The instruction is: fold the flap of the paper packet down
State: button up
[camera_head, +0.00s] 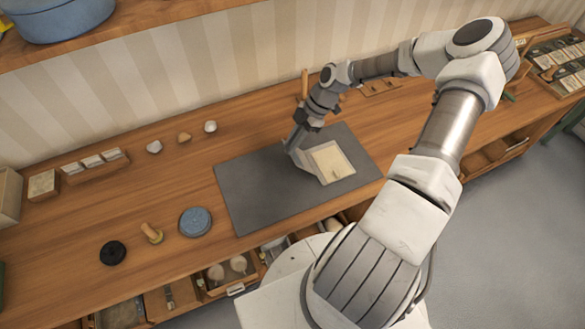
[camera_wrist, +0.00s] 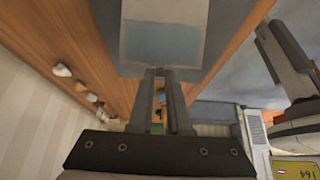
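The paper packet (camera_head: 333,161) is a flat cream sheet-like pouch lying on the dark grey mat (camera_head: 245,193) in the head view. A grey-white piece, perhaps its flap, shows at its left edge beside my gripper. In the wrist view the packet (camera_wrist: 160,18) is pale with a blue-grey area (camera_wrist: 160,44) across it. My gripper (camera_wrist: 160,72) points at the edge of the packet, its two fingertips close together. I see nothing clearly between them; whether they touch the paper is hidden. In the head view my gripper (camera_head: 291,142) is at the packet's left end.
A blue round lidded tin (camera_head: 195,222), a black disc (camera_head: 113,253) and a wooden-handled stamp (camera_head: 152,233) stand left of the mat. Trays of samples (camera_head: 95,164) stand at far left. The mat's left part is bare.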

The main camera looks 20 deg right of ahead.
jog(key=shift+d+r+y, duration=0.25)
jog(key=shift+d+y, duration=0.55)
jog(key=shift+d, duration=0.15)
jog(key=shift+d+r+y+b, duration=0.25)
jog(key=shift+d+y+b, duration=0.05)
jog(key=shift+d+b, duration=0.05)
jog(key=shift+d, duration=0.1)
jog(key=d+y+b, duration=0.2)
jog(key=shift+d+r+b, duration=0.25)
jog(key=shift+d+b, duration=0.05)
jog(key=shift+b, duration=0.1)
